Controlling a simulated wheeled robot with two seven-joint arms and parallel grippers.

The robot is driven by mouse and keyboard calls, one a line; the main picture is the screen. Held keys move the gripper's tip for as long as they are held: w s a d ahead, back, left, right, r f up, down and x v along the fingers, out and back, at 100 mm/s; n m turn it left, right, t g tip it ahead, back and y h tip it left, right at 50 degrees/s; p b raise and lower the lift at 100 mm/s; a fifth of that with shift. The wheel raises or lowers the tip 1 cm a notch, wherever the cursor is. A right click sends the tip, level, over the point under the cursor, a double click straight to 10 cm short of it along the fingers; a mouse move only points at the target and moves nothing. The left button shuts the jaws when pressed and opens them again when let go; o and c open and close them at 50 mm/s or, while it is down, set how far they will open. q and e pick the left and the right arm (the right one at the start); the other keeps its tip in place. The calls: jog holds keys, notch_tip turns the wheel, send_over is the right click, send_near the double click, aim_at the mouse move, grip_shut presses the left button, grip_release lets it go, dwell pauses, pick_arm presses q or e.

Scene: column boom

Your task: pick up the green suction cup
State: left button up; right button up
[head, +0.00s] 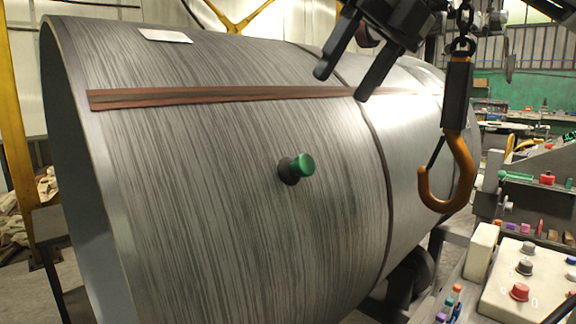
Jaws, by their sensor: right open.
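The green suction cup (304,165) has a green knob and a dark base. It sits on the curved side of a large grey metal cylinder (230,220), near the middle of the head view. My right gripper (344,85) is at the top, above and to the right of the suction cup, and clearly apart from it. Its two dark fingers are spread and point down to the left, with nothing between them. My left gripper is not in view.
An orange crane hook (465,165) hangs from a chain right of my right gripper. A control box (540,285) with knobs stands at the lower right. A brown strap (220,96) runs along the cylinder. The space before the suction cup looks clear.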

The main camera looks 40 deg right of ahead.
send_near(305, 159)
jog(key=w+f, duration=0.3)
jog(key=f, duration=0.1)
jog(key=shift+s+a+p+x, duration=0.1)
jog(key=shift+x, duration=0.85)
jog(key=shift+s+a+p+x, duration=0.1)
jog(key=shift+a+x, duration=0.05)
jog(key=shift+x, duration=0.8)
jog(key=shift+s+a+p+x, duration=0.1)
jog(key=shift+x, duration=0.85)
jog(key=c, duration=1.1)
